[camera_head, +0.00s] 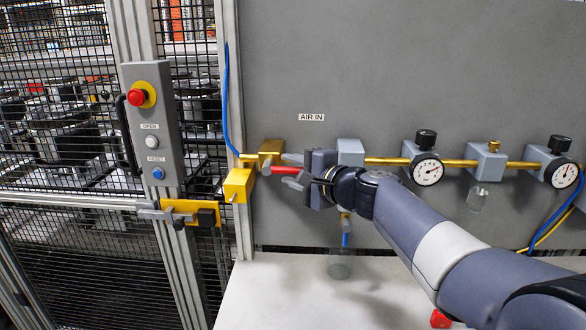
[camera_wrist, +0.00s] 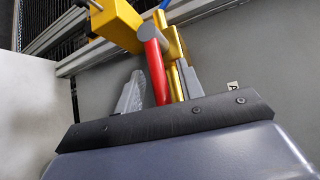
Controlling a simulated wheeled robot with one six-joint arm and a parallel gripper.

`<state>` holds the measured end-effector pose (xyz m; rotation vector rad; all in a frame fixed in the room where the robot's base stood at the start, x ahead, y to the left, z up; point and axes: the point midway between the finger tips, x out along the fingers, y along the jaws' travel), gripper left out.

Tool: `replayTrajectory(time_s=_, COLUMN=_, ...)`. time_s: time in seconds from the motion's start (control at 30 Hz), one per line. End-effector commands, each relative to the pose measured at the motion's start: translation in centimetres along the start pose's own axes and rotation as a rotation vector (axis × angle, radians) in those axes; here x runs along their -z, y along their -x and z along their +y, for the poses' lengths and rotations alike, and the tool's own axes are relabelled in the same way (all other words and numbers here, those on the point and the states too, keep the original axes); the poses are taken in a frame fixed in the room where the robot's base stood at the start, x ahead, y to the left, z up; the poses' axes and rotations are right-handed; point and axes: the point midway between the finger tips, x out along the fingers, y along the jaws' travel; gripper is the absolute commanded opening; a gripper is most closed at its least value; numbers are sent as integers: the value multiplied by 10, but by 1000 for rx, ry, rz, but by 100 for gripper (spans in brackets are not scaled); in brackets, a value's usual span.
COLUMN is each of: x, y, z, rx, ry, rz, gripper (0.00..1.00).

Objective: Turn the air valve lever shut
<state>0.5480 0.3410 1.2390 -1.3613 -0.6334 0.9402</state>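The red air valve lever (camera_head: 284,170) sticks out to the right from the brass valve (camera_head: 270,150), under the AIR IN label (camera_head: 311,117). It runs roughly along the brass pipe. My gripper (camera_head: 293,171) reaches in from the right, one finger above the lever and one below. In the wrist view, the red lever (camera_wrist: 155,68) lies between the two spread fingers of my gripper (camera_wrist: 160,88), with a gap beside the left finger. The fingers look open and not closed on the lever. The lever's free end is hidden by my gripper.
A yellow block (camera_head: 238,186) sits just left of the valve, by the fence post. A control box (camera_head: 152,120) with a red button hangs further left. Gauges (camera_head: 427,170) and a regulator line the pipe to the right. A white tabletop (camera_head: 285,295) lies below.

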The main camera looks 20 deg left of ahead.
Motion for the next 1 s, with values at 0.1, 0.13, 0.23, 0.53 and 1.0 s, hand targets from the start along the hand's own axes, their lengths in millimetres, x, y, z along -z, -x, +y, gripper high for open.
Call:
replayTrajectory(time_s=0.1, x=0, y=0, z=0, rx=0, ry=0, rz=0, gripper=36)
replayTrajectory(time_s=0.13, x=0, y=0, z=0, rx=0, ry=0, rz=0, gripper=36)
replayTrajectory(time_s=0.23, x=0, y=0, z=0, rx=0, ry=0, rz=0, gripper=33)
replayTrajectory(time_s=0.53, x=0, y=0, z=0, rx=0, ry=0, rz=0, gripper=8)
replayTrajectory(time_s=1.0, x=0, y=0, z=0, rx=0, ry=0, rz=0, gripper=0)
